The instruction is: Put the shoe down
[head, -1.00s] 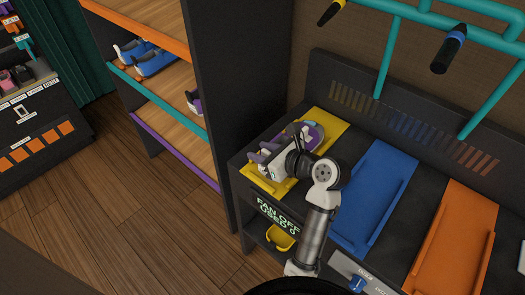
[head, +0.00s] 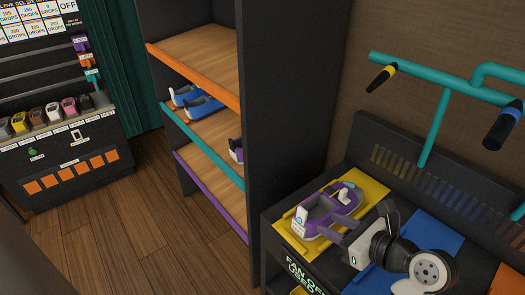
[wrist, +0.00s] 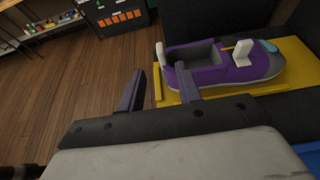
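The purple and grey shoe (head: 324,210) with white tabs sits upright on the yellow tray (head: 374,193) at the left end of the dark bench. It also shows in the wrist view (wrist: 212,74), resting on the yellow surface, with nothing gripping it. My gripper (head: 333,240) is beside the shoe on its near right side. In the wrist view my gripper (wrist: 156,70) has its two dark fingers apart with nothing between them, and the shoe lies beyond and to the right of them.
A blue tray (head: 440,240) lies right of the yellow one, partly behind my arm. A shelf unit (head: 285,100) with blue shoes (head: 196,101) stands left of the bench. Teal pipes with nozzles (head: 503,126) hang above the bench. Wooden floor (head: 130,215) is open at left.

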